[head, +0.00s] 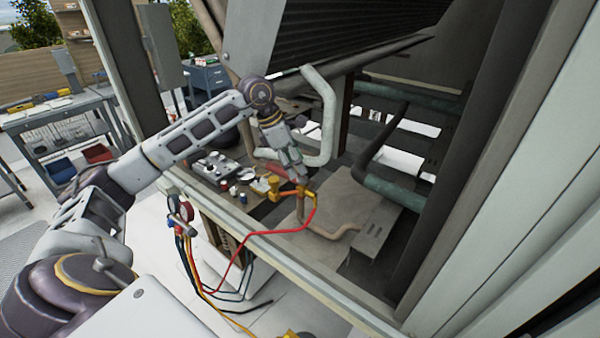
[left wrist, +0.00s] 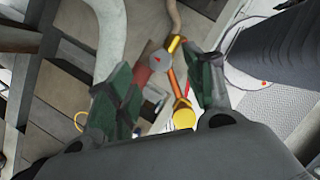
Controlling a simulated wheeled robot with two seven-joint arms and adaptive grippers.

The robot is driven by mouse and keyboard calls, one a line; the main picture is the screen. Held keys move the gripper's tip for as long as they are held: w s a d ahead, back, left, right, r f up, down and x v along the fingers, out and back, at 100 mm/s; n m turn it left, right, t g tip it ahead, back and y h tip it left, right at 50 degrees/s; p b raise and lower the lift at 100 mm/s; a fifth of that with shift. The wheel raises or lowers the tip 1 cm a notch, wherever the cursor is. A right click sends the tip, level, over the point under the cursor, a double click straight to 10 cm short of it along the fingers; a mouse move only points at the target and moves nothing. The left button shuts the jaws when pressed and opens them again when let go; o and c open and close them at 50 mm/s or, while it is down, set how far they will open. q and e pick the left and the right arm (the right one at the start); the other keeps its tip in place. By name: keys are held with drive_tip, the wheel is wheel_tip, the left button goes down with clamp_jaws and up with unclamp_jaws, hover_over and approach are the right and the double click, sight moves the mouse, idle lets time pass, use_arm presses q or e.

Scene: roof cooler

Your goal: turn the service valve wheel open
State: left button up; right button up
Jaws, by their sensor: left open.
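My left gripper (head: 296,181) reaches down to the brass-orange valve fitting (head: 275,187) inside the cooler frame. In the left wrist view, its two green-padded fingers (left wrist: 163,80) are apart with nothing held between them. Beyond the gap is a grey faceted knob (left wrist: 158,61) with a small red mark, which may be the valve wheel. An orange pipe with a yellow round end (left wrist: 184,116) runs beside it. I cannot tell whether a finger touches the valve. In the head view the gripper hides much of the wheel area. My right gripper is not in view.
A red hose (head: 245,240) runs from the valve to the gauge set (head: 181,210) on the front rail (head: 260,238). Small parts lie on a tray (head: 225,170) left of the valve. A pale bent pipe (head: 327,115) stands close behind my gripper. A workbench (head: 60,115) is at left.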

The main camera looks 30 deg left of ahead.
sight(302, 178)
use_arm(q)
drive_tip(key=x, duration=0.2)
drive_tip(key=shift+f, duration=0.45)
drive_tip(key=shift+p+x, duration=0.4)
drive_tip(key=shift+x, duration=0.5)
drive_tip(key=shift+c, duration=1)
drive_tip(key=c, duration=0.8)
